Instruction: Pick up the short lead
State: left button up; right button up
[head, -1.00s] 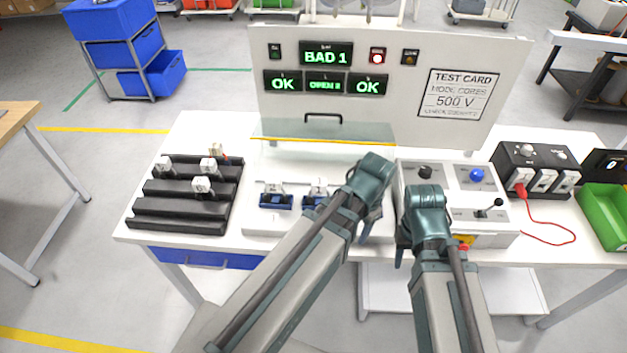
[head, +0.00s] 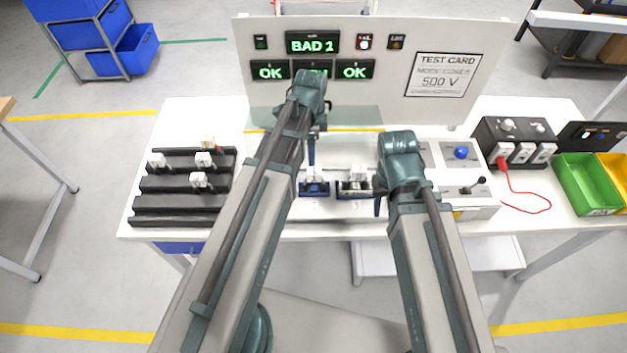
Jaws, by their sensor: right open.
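I cannot tell for sure which piece is the short lead. White plug-like pieces (head: 199,180) sit on the stepped black rack (head: 178,216) at the left; one at the back (head: 208,142) has a red bit beside it. Two blue holders (head: 314,189) (head: 356,190) with white pieces in them stand at the table's middle. My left gripper (head: 311,158) points down just above and behind the left blue holder; its jaws are too narrow to read. My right gripper (head: 379,197) is open, just right of the right blue holder, with no held thing visible.
The test panel (head: 400,110) stands behind, showing BAD 1 and a lit red lamp. At the right are a grey control box (head: 478,200) with a lever, a black box (head: 515,140) with a red lead (head: 530,210), and a green bin (head: 588,180).

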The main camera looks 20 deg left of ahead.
aim_at(314, 171)
pick_arm(q)
notch_tip(314, 171, down, 7)
jog(key=b, duration=0.6)
jog(key=shift+f, duration=0.1)
jog(key=f+b, duration=0.1)
jog(key=b, duration=0.1)
jog(key=f+b, duration=0.1)
jog(key=f, duration=0.1)
jog(key=f+b, duration=0.2)
jog(key=shift+w+d+f+b, duration=0.2)
jog(key=shift+w+d+b, duration=0.1)
jog(key=shift+w, duration=0.05)
jog(key=shift+r, duration=0.1)
grip_shut()
